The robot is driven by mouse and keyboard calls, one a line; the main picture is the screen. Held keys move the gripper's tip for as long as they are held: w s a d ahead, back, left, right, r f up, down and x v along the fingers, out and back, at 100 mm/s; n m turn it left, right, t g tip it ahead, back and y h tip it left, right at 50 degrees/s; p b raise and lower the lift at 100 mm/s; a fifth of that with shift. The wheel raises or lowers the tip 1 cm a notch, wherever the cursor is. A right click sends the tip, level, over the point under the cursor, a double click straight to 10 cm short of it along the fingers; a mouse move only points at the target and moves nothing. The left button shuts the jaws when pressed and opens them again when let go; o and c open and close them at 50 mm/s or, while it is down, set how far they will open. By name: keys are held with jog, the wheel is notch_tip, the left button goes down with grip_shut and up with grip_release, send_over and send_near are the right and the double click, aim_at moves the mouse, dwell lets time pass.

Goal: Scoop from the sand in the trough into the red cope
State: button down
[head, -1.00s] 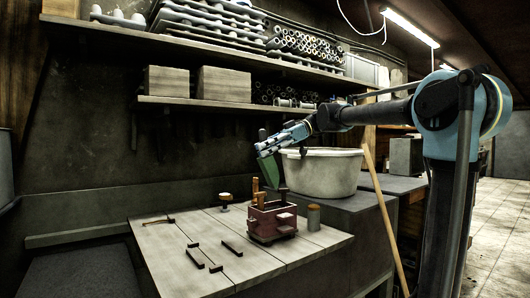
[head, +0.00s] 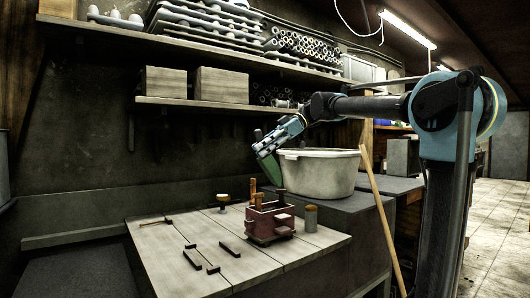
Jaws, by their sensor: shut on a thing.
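The red cope (head: 258,224) sits on the wooden bench, with brown upright pieces standing in or at it. The trough (head: 318,176) is a pale tub behind it to the right; its sand is hidden below the rim. My gripper (head: 262,150) is shut on a green scoop (head: 272,170), which hangs steeply downward. The gripper and scoop are in front of the trough's left end in the picture, above the cope. Whether the scoop holds sand cannot be told.
The plank bench (head: 165,248) carries small dark bars (head: 230,249), a round-topped tool (head: 223,200) and a grey-brown cylinder (head: 311,216) beside the cope. A wooden pole (head: 384,220) leans at the right. A shelf with blocks (head: 222,86) hangs above. The bench's front left is mostly clear.

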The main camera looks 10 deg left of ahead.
jog(key=t+h, duration=0.1)
jog(key=h, duration=0.1)
jog(key=r+t+h, duration=0.1)
jog(key=h, duration=0.1)
jog(key=t+h, duration=0.1)
jog(key=shift+a+r+h, duration=0.1)
jog(key=shift+r+h, duration=0.15)
jog(key=shift+h, duration=0.15)
jog(key=t+h, duration=0.1)
jog(key=h, duration=0.1)
jog(key=r+t+h, duration=0.1)
jog(key=h, duration=0.1)
jog(key=shift+t, duration=0.3)
jog(key=shift+h, duration=0.4)
jog(key=c, duration=2.2)
grip_release()
jog(key=shift+c, duration=0.2)
grip_shut()
